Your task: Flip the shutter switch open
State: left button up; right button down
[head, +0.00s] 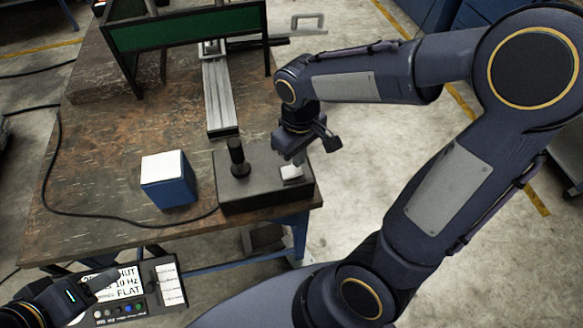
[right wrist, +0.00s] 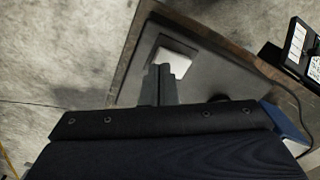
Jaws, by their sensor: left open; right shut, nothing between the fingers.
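A dark control box (head: 252,196) sits at the near right corner of the table, with a black upright knob (head: 236,158) on its left part. The pale shutter switch (head: 291,173) is on its right part, and it also shows in the right wrist view (right wrist: 173,62). My right gripper (head: 297,160) is shut and empty, its fingertips at the switch. In the right wrist view the fingertips (right wrist: 160,70) overlap the switch's edge; I cannot tell whether they touch it. My left gripper (head: 98,280) is open at the lower left, away from the box.
A blue box with a white top (head: 168,178) stands left of the control box. A metal rail (head: 219,95) and a green-panelled frame (head: 187,32) are behind. A panel with a display (head: 125,290) is at the lower left. A black cable (head: 100,213) crosses the table.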

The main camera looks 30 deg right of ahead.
jog(key=shift+f+b, duration=0.8)
jog(key=shift+f, duration=0.25)
dwell(0.4)
jog(key=shift+r, duration=0.1)
notch_tip(320, 180, up, 7)
jog(key=p, duration=0.6)
dwell(0.5)
jog(key=s+a+r+m+t+y, duration=0.1)
jog(key=s+r+m+t+y, duration=0.2)
jog(key=s, duration=0.8)
notch_tip(320, 180, up, 3)
jog(key=m+t, duration=0.2)
jog(key=shift+s+t+y, duration=0.3)
jog(key=shift+s+y, duration=0.1)
